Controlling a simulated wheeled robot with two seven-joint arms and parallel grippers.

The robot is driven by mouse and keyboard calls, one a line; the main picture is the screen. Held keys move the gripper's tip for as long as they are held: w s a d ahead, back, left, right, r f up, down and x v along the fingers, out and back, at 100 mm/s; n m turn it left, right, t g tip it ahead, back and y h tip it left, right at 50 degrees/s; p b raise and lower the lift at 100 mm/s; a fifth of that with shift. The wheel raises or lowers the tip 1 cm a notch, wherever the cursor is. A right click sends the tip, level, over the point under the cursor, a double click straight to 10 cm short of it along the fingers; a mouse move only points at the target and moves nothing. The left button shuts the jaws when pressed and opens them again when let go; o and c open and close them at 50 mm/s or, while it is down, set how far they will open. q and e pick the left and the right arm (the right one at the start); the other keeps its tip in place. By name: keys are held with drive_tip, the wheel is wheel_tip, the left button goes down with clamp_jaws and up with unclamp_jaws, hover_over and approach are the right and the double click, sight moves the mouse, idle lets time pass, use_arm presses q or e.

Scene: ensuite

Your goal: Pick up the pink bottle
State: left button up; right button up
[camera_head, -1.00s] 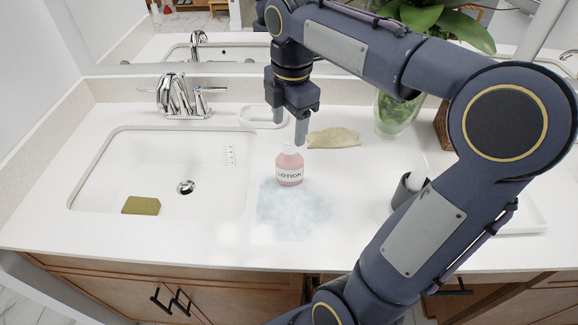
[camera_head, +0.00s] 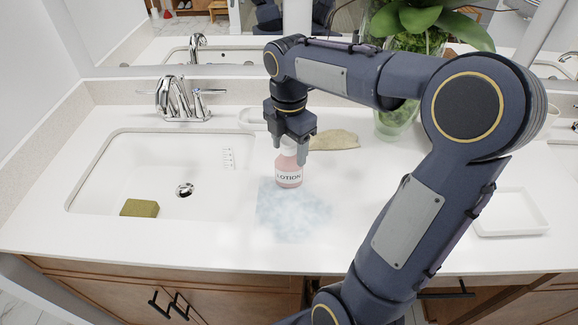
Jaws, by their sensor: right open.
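The pink lotion bottle (camera_head: 289,177) stands upright on the white counter, right of the sink, with its label facing me. My right gripper (camera_head: 289,152) points straight down over it. Its open fingers are lowered to either side of the bottle's white top, which they partly hide. I cannot tell whether a finger touches the bottle. My left gripper is not in view.
A pale blue patch (camera_head: 290,215) lies on the counter just in front of the bottle. A beige cloth-like item (camera_head: 335,140) lies behind right. The sink (camera_head: 110,180) holds a green sponge (camera_head: 140,208). A glass vase (camera_head: 396,118) and white tray (camera_head: 512,212) are at right.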

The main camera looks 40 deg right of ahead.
clamp_jaws()
idle(0.5)
